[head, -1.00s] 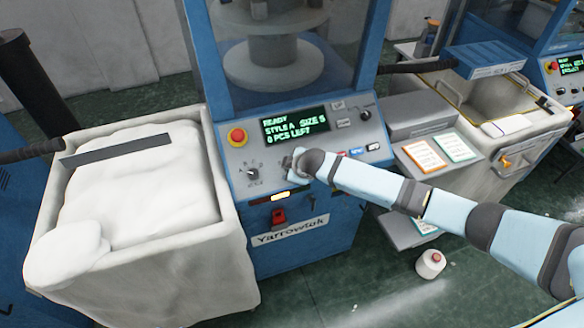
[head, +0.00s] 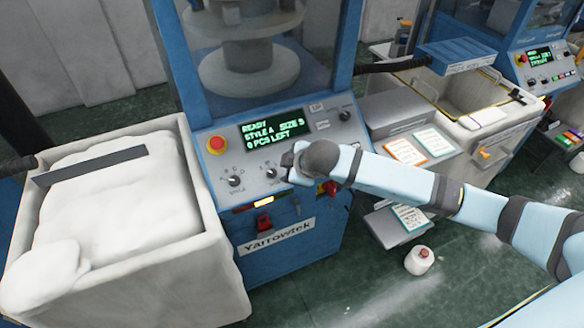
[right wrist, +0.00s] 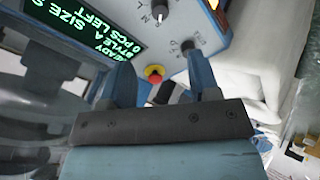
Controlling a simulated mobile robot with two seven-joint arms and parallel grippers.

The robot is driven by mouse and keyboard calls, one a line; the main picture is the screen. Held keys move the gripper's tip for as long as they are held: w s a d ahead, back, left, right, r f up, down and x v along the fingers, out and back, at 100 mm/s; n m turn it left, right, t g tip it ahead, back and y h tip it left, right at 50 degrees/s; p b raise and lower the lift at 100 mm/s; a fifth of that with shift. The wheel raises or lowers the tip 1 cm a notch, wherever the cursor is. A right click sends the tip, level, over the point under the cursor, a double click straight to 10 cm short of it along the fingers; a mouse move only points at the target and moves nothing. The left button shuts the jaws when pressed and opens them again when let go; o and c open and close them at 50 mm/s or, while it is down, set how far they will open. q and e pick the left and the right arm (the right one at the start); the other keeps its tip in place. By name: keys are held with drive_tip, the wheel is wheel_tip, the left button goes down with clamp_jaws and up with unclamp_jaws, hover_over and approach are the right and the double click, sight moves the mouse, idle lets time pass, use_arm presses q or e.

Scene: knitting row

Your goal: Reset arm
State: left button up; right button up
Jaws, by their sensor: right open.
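My right gripper (head: 293,163) is at the front of the blue machine's control panel (head: 330,140), just right of the size knob (head: 271,172). The right wrist view shows its two fingers (right wrist: 160,62) apart with nothing between them. That view also shows a knob (right wrist: 188,46) beyond the right finger and the red stop button (right wrist: 154,74) in the gap. The style knob (head: 234,181) is farther left. The lit display (head: 274,128) reads READY, STYLE A, SIZE S, 0 PCS LEFT. My forearm hides the panel's lower right. My left gripper is out of view.
A white bin (head: 205,265) filled with pale fabric stands left of the machine. A side shelf with paper cards (head: 406,151) and an open-topped bin (head: 483,137) are at right.

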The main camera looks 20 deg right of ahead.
drive_tip(key=shift+s+r, duration=0.1)
drive_tip(key=shift+r, duration=0.05)
idle(0.3)
drive_tip(key=s+a+f+m+y, duration=0.2)
drive_tip(key=s+a+f, duration=0.4)
drive_tip(key=s+d+f+m+t, duration=0.1)
drive_tip(key=s+f+m, duration=0.1)
drive_tip(key=s, duration=0.4)
drive_tip(key=s+d+f+m+t, duration=0.1)
drive_tip(key=s+d+f+m, duration=0.1)
drive_tip(key=s+f, duration=0.3)
drive_tip(key=s+d+f+m+t+h, duration=0.1)
drive_tip(key=s+f+m, duration=0.2)
drive_tip(key=s, duration=0.6)
drive_tip(key=shift+d+f+m, duration=0.2)
drive_tip(key=shift+f+m, duration=0.1)
